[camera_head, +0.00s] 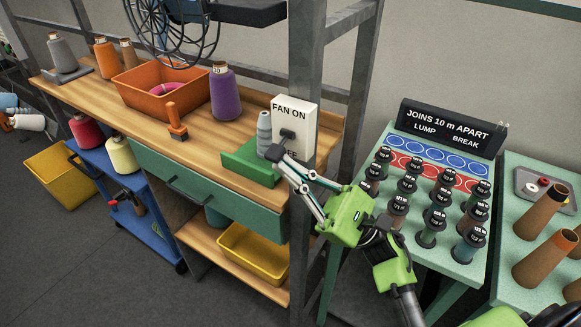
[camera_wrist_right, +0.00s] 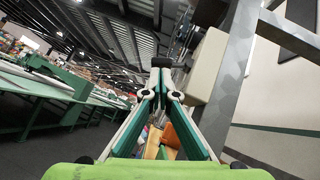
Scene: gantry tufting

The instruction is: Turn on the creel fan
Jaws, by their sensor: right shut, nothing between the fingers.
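A white switch box (camera_head: 297,115) labelled "FAN ON" is mounted beside the grey post at the right end of the wooden bench. A dark switch lever (camera_head: 287,134) sits in the middle of its face. The lower label is partly hidden by my right arm, and I cannot tell the lever's position. A dark wire fan cage (camera_head: 178,32) hangs above the bench at the top. My right gripper (camera_head: 274,153) is shut and empty, its tips just below and left of the lever. In the right wrist view, its closed fingertips (camera_wrist_right: 161,64) point away from the camera. My left gripper is not seen.
A purple cone (camera_head: 225,93) and an orange bin (camera_head: 150,88) stand farther left. The metal post (camera_head: 304,200) rises beside my right gripper. A rack of spools (camera_head: 436,190) stands to the right.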

